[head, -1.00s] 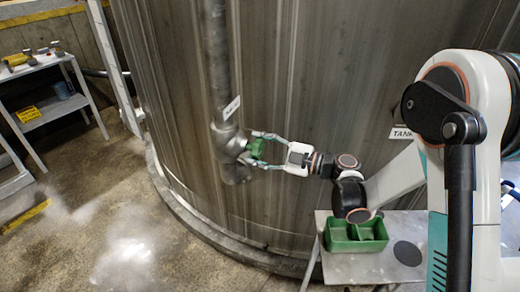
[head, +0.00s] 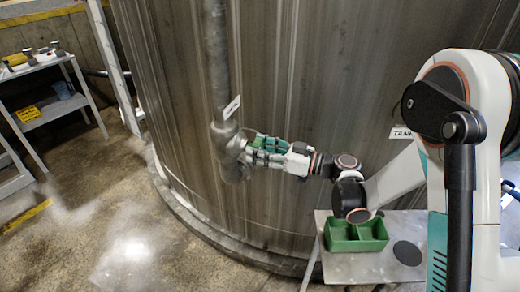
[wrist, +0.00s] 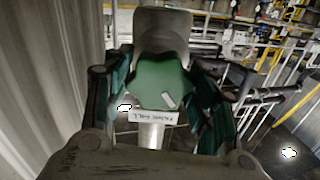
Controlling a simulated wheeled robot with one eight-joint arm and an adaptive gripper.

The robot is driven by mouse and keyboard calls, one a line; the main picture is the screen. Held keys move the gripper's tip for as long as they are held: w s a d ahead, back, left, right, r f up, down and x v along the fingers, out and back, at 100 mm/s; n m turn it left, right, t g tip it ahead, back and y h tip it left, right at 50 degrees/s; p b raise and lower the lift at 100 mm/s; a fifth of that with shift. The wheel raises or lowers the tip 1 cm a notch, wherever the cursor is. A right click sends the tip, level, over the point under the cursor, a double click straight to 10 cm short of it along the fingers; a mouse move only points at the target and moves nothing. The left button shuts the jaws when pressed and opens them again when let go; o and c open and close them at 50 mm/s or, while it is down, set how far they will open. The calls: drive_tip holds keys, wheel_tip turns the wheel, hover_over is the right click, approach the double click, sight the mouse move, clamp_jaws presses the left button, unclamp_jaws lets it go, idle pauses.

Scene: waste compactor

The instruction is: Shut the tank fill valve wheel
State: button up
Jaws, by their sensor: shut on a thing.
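The green valve wheel (wrist: 158,80) is a lobed knob with a small white mark on its face. It sits on the grey valve body (head: 229,150) at the foot of a vertical pipe on the tank wall. My gripper (head: 257,150) is shut on the wheel, with one finger on each side of it in the wrist view. In the head view the fingers hide much of the wheel. A small white label (wrist: 153,117) shows just below the wheel in the wrist view; its text is hard to read.
The big ribbed tank (head: 310,90) stands behind the valve. A small table with a green divided tray (head: 354,246) and a dark disc (head: 407,253) is below my arm. A shelf (head: 50,108) with items stands at the left. Floor is clear between.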

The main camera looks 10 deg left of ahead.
drive_tip(key=m, duration=0.3)
drive_tip(key=shift+m, duration=2.2)
drive_tip(key=o, duration=1.1)
drive_tip(key=shift+c, duration=0.2)
drive_tip(key=s+d, duration=0.1)
drive_tip(key=d, duration=1.1)
drive_tip(key=shift+s, duration=0.3)
